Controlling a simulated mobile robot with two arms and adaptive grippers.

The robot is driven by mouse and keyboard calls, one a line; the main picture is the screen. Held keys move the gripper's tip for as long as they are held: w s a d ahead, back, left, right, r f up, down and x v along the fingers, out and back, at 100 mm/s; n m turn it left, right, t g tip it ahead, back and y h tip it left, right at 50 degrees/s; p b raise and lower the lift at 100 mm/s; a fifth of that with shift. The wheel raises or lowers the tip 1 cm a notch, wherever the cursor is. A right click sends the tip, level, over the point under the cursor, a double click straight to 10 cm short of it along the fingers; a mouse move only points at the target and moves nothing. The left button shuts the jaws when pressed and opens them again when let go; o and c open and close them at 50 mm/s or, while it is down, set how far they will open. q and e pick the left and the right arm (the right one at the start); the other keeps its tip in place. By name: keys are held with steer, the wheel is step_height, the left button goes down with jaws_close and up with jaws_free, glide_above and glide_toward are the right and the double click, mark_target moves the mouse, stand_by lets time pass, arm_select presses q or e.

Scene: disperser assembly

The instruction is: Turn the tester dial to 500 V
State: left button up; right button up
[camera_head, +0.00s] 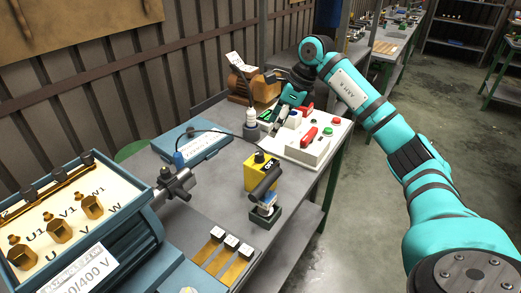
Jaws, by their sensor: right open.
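A yellow device (257,172) with a black round top part stands upright on the grey table. I cannot tell whether it is the tester, and I can read no dial scale or 500 V mark. My right arm reaches in from the right. My right gripper (279,117) points down at the panel's back left edge, open, beside a small green-and-black item (266,115). I cannot tell if it touches anything. My left gripper is out of view.
A blue motor with a terminal board (60,228) fills the front left. A blue case (190,148), a grey cylinder with a cable (251,127) and a dark block (264,215) stand on the table. Brass strips (222,252) lie in front. The floor at right is clear.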

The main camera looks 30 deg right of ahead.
mark_target(260, 153)
steer(key=p+x, duration=0.1)
steer(key=x, duration=0.9)
steer(key=shift+r+p, duration=0.1)
steer(key=shift+p, duration=0.2)
steer(key=shift+x, duration=0.75)
jaws_close()
